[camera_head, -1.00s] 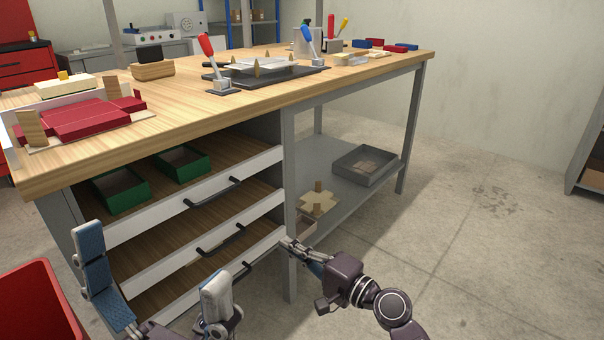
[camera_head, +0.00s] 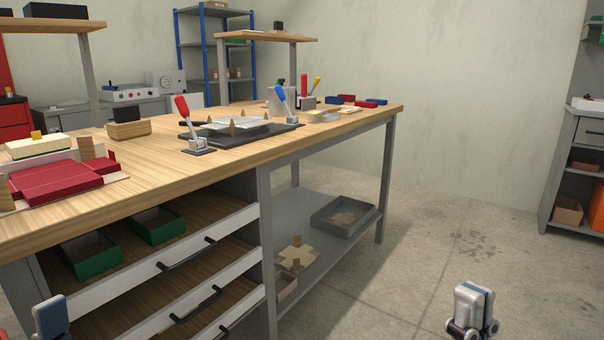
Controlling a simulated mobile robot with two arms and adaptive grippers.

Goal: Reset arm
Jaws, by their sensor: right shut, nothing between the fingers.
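My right gripper (camera_head: 473,303) is at the bottom right of the head view, low over the bare floor. Its fingers are shut with nothing between them, and it is well clear of the workbench (camera_head: 350,120). Only a blue-padded finger of my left gripper (camera_head: 50,318) shows at the bottom left, in front of the bench's drawers. The rest of the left gripper is cut off by the frame edge.
Open drawers (camera_head: 190,262) with black handles hold green trays (camera_head: 157,225). The bench top carries red blocks (camera_head: 55,182) and a clamp fixture (camera_head: 240,130). A grey tray (camera_head: 343,216) lies on the lower shelf. A grey shelving unit (camera_head: 575,150) stands right; floor between is free.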

